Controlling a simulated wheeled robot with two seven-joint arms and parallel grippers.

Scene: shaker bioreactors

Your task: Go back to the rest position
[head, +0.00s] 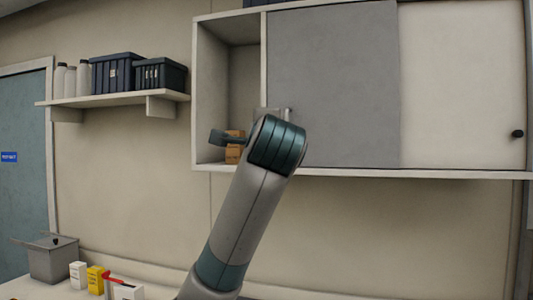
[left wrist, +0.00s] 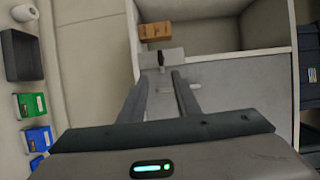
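My left arm rises through the middle of the head view, its wrist in front of the wall cabinet. My left gripper (left wrist: 160,76) shows in the left wrist view with its two dark fingers apart and nothing clearly held between them. In the head view its fingers are mostly hidden behind the wrist; a dark part sticks out to the left, in front of the cabinet's open left compartment. The grey sliding door (head: 335,80) covers the cabinet's middle, and its small handle (head: 288,114) is just above my wrist. My right gripper is not in view.
A brown box (head: 235,156) stands in the open compartment; it also shows in the left wrist view (left wrist: 155,31). A wall shelf (head: 110,99) with dark bins (head: 117,73) is to the left. A grey bin (head: 53,260) and small cartons (head: 95,280) stand below.

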